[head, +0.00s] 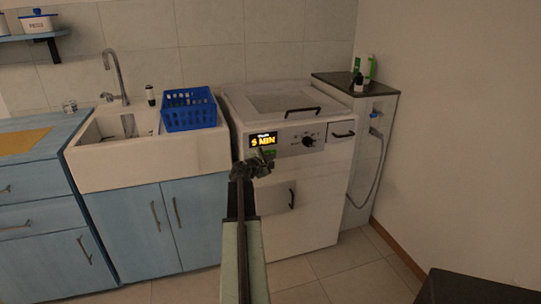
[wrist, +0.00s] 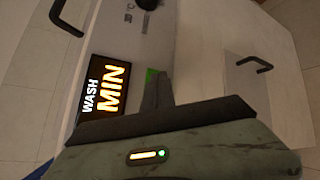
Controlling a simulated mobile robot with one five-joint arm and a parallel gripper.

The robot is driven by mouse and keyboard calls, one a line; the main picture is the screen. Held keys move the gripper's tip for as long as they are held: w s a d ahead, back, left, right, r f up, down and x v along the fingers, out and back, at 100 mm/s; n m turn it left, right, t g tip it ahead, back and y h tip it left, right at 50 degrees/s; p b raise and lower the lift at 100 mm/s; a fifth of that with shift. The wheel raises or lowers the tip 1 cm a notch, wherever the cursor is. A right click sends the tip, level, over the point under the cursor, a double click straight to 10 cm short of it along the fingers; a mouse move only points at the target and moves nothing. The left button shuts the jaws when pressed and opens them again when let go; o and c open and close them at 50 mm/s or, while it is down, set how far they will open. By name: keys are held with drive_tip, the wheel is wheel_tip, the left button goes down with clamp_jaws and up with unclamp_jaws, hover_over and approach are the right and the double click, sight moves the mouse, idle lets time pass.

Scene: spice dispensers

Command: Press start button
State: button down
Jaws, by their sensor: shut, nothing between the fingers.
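The washing machine (head: 318,190) stands right of the sink. Its lit display (head: 263,139) reads "5 MIN" in the head view, and the wrist view shows "WASH" and "MIN" on it (wrist: 103,90). A small green patch, likely the start button (head: 271,154), lies just below the display. In the wrist view the green patch (wrist: 151,75) is mostly hidden behind my fingers. My gripper (head: 262,163) is shut and empty, with its tips at the green patch. I cannot tell whether they touch it.
A dark knob (head: 308,142) and a drawer handle (head: 344,135) sit right of the display. A blue basket (head: 189,110) rests on the sink (head: 150,165) to the left. A side ledge (head: 350,82) with bottles stands right. The floor in front is clear.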

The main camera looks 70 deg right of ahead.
drive_tip(key=shift+s+a, duration=0.35)
drive_tip(key=shift+a, duration=0.15)
drive_tip(key=s+a, duration=0.3)
drive_tip(key=shift+s+a, duration=0.1)
drive_tip(key=shift+a, duration=0.3)
idle(0.6)
